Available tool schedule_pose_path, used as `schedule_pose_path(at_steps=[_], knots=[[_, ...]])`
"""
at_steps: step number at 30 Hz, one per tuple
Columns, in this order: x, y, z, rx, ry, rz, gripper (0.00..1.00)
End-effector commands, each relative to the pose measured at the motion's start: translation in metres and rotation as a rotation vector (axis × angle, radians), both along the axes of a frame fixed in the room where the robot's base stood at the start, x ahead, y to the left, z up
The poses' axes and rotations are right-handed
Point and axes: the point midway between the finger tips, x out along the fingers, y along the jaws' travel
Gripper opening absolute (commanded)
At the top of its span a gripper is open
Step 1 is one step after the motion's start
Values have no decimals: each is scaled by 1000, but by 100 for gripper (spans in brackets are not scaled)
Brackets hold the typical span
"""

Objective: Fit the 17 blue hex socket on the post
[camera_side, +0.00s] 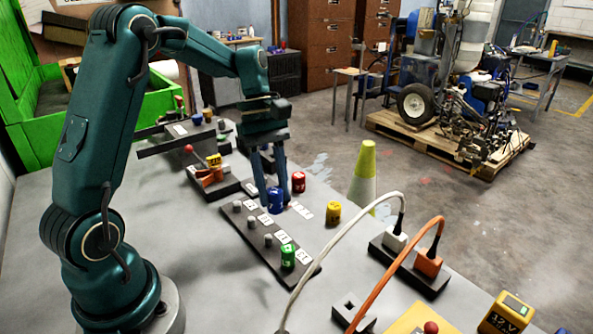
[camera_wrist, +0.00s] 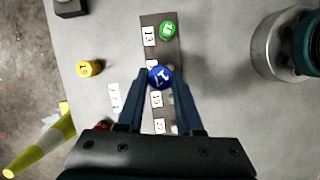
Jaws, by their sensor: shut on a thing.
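The blue socket (camera_side: 275,203), marked 17 in the wrist view (camera_wrist: 160,77), is between the fingertips of my gripper (camera_side: 271,200). My gripper is shut on it, with a finger on each side in the wrist view (camera_wrist: 160,84). The socket is over the dark post board (camera_side: 240,222), which also shows in the wrist view (camera_wrist: 152,20). Bare grey posts (camera_side: 252,222) stand in a row beside white number labels (camera_side: 265,219). The socket partly covers one label in the wrist view. Any post directly under it is hidden, and I cannot tell its height above the board.
A green socket (camera_side: 288,256) sits at the near end of the board. A red socket (camera_side: 298,181) and a yellow socket (camera_side: 333,213) stand on the table to the right. White and orange cables (camera_side: 370,215) arch up near the front. A yellow cone (camera_side: 363,180) stands behind.

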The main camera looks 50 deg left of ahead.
Motion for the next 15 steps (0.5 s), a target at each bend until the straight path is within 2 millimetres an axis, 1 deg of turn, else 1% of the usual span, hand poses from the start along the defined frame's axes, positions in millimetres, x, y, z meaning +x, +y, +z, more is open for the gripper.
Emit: schedule_pose_path(at_steps=[1, 3, 8, 11, 15], knots=[[-9, -3, 6, 1, -3, -40, 0], [-17, -5, 11, 1, -2, -70, 0], [-23, -5, 20, 1, -2, -66, 0], [-22, -5, 19, 0, 0, -64, 0], [-22, -5, 9, -2, 2, -62, 0]])
